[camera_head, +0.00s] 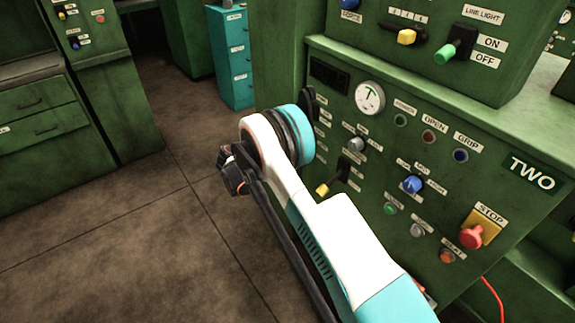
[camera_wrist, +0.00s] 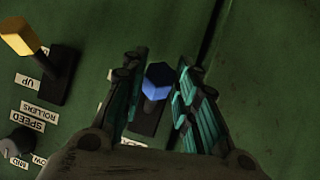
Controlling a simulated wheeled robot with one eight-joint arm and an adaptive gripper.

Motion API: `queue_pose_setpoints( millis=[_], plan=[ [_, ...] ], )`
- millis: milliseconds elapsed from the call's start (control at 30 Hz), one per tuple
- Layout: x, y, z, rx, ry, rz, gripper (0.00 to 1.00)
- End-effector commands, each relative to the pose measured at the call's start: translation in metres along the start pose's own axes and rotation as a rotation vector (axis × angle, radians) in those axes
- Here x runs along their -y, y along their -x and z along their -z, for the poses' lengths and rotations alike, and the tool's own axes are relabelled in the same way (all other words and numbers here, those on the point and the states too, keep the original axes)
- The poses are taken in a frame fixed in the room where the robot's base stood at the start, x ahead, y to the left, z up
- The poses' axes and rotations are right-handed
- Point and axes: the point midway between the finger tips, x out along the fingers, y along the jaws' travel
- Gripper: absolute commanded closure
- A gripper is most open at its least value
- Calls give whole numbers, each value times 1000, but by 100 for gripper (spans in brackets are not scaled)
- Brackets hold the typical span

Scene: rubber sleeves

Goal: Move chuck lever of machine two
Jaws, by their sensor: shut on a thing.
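Machine two (camera_head: 345,125) is a green panel with a "TWO" plate, at the right of the head view. In the wrist view, a lever with a blue six-sided tip (camera_wrist: 157,82) and a dark base stands between the fingers of my gripper (camera_wrist: 162,71). My gripper is shut on this lever, one finger on each side. Its label is mostly hidden, so I cannot read whether it says chuck. In the head view my arm hides the lever and the fingers.
A yellow-tipped rollers lever (camera_wrist: 20,37) is left of my gripper in the wrist view, with a speed knob (camera_wrist: 22,139) below it. The head view shows a red stop button (camera_head: 472,236) and a blue knob (camera_head: 412,184). Open floor (camera_head: 110,225) lies left of the machine.

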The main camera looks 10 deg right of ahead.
Motion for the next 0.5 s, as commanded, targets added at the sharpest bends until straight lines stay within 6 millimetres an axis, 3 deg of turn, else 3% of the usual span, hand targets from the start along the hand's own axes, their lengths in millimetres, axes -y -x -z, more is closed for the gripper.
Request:
queue_pose_setpoints(
  millis=[200,233,300,500],
  plan=[
    [0,-1,-1,2,-1,0,100],
    [0,-1,-1,2,-1,0,66],
    [0,-1,-1,2,-1,0,52],
    [0,-1,0,1,0,0,52]
  ],
)
